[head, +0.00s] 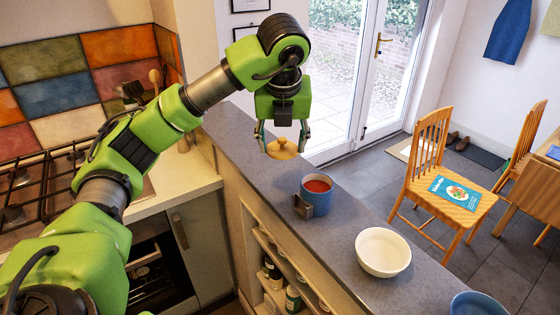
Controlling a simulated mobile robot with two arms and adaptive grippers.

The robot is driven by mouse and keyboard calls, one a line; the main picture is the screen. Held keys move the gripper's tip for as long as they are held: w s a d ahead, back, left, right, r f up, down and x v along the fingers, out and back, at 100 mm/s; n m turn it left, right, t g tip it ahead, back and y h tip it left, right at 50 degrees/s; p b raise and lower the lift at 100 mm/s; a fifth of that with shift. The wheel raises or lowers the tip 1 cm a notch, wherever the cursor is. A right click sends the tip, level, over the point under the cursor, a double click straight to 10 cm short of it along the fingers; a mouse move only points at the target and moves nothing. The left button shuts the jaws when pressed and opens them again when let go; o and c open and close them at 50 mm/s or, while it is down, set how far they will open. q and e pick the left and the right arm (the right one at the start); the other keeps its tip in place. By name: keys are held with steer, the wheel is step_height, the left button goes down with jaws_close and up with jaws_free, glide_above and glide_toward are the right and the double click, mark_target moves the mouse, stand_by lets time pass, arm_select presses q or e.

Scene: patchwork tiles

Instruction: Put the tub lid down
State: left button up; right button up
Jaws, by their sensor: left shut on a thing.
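My left gripper (283,138) hangs pointing down over the far part of the grey counter (345,230). It is shut on the tub lid (282,152), a round, light wooden disc with a small knob between the fingertips. The lid looks level. I cannot tell for certain how far it is above the counter. A blue tub-like vessel (316,199) with red contents stands on the counter nearer to me, right of and below the lid in the picture, apart from it. My right gripper is not in view.
A white bowl (383,252) and a blue bowl (477,304) stand nearer along the counter. Bare counter lies between vessel and white bowl. A hob (30,190) is at left; chairs (440,185) stand beyond.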

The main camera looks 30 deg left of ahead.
mark_target(282, 147)
arm_select(q)
steer(key=f, duration=0.1)
steer(key=w+a+f, duration=0.1)
steer(key=w+f, duration=0.1)
steer(key=shift+w+a+f, duration=0.15)
steer(key=shift+w+a, duration=0.05)
steer(key=shift+a, duration=0.15)
steer(key=shift+w+a+f+p, duration=0.5)
steer(key=shift+w+a+f, duration=0.3)
steer(key=shift+f, duration=0.15)
steer(key=shift+w+a+f, duration=0.15)
steer(key=shift+f, duration=0.15)
steer(key=p+x, duration=0.2)
steer(key=x, duration=0.1)
steer(key=shift+s+d+f, duration=0.15)
steer(key=shift+s+d, duration=0.1)
steer(key=shift+f, duration=0.25)
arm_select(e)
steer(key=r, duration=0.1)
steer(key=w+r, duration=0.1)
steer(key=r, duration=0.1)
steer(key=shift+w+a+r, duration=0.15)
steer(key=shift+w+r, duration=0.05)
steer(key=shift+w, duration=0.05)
